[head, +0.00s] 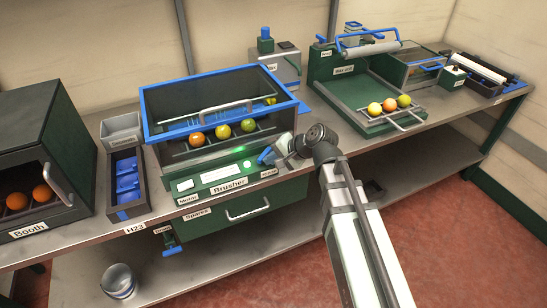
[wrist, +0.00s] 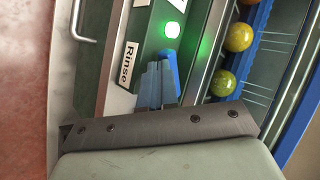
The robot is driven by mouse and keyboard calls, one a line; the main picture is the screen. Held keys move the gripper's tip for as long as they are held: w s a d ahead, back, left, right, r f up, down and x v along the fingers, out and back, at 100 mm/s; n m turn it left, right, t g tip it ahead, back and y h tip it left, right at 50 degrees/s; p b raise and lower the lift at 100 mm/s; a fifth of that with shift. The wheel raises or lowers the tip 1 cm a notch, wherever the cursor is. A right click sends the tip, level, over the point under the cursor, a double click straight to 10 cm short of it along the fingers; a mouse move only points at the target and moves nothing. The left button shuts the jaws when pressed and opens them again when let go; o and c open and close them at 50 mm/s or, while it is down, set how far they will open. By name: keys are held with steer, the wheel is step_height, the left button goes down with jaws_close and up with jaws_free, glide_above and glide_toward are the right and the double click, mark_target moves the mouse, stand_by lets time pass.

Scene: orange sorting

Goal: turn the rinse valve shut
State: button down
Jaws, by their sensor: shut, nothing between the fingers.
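The rinse valve has a blue handle (wrist: 171,68) beside the "Rinse" label (wrist: 127,64) in the wrist view. In the head view the blue handle (head: 265,157) shows at the right end of the brusher's front panel, partly hidden by my gripper. My gripper (wrist: 157,72) is shut and empty, with its fingertips right beside the handle. I cannot tell whether they touch it. In the head view my gripper (head: 271,154) reaches in to the valve from the right. A green light (wrist: 174,29) glows near the handle.
The brusher (head: 229,186) has a blue-framed cover with several fruits under it. A booth (head: 40,165) with oranges and a tray of blue pieces (head: 126,182) stand to the left. A green station (head: 365,95) with fruits stands to the right. A metal bucket (head: 118,280) is below.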

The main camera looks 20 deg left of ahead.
steer(key=shift+s+a, duration=0.7)
steer(key=shift+a, duration=0.35)
stand_by(0.4)
steer(key=shift+w, duration=0.1)
steer(key=shift+w+d, duration=0.25)
steer(key=shift+w, duration=0.55)
steer(key=shift+d+r, duration=0.3)
steer(key=shift+d, duration=0.05)
steer(key=s+v, duration=0.1)
steer(key=v, duration=1.2)
steer(key=shift+s+a, duration=0.1)
steer(key=shift+s, duration=0.05)
